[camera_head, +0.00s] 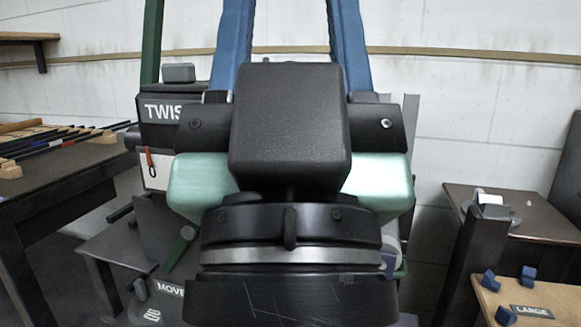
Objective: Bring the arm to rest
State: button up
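My arm (290,130) fills the middle of the head view, seen close up as a dark block above a black round joint with a pale metal ring. My gripper and its fingers do not show, so I cannot see whether it holds anything. Pale green rounded parts show on both sides of the arm; I cannot tell what they belong to. Two blue uprights (233,48) rise behind the arm. Much of what stands behind the arm is hidden.
At left is a dark table (60,178) with several thin rods on wooden racks. A machine marked TWIS (165,125) stands behind. At right are a dark table (545,218) and a wooden board (545,298) with blue cubes (490,281) and a LARGE label.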

notch_tip(320, 180, up, 38)
jog(key=p, duration=3.7)
jog(key=shift+w, duration=0.2)
jog(key=shift+f, duration=0.15)
